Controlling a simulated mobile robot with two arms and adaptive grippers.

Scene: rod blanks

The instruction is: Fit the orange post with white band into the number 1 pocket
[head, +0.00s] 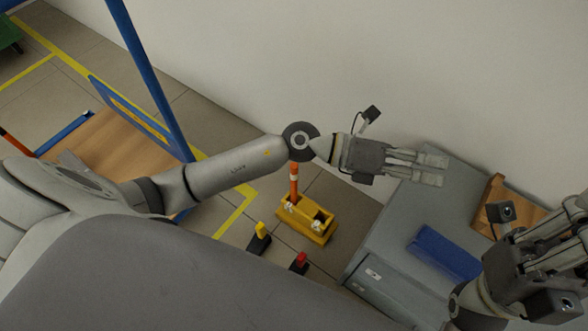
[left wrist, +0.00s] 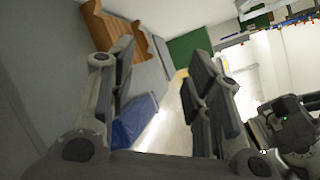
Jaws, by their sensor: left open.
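The orange post with a white band (head: 294,186) stands upright at the left end of a yellow block with pockets (head: 318,236) in the head view. My left arm hides its top. I cannot tell whether its foot sits in a pocket or behind the block. The white pocket markings are too small to read as numbers. My left gripper (head: 438,168) is open and empty, right of the post and apart from it, over the grey cabinet's far side. Its spread fingers (left wrist: 165,95) show in the left wrist view. My right gripper (head: 574,228) is at the right edge, partly cut off.
A grey cabinet (head: 392,246) carries a blue bin (head: 445,252) and a wooden rack (head: 494,192). A yellow-and-black piece (head: 260,238) and a red-and-black piece (head: 300,262) are near the yellow block. A blue upright (head: 150,75) stands at left, and a wall runs behind.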

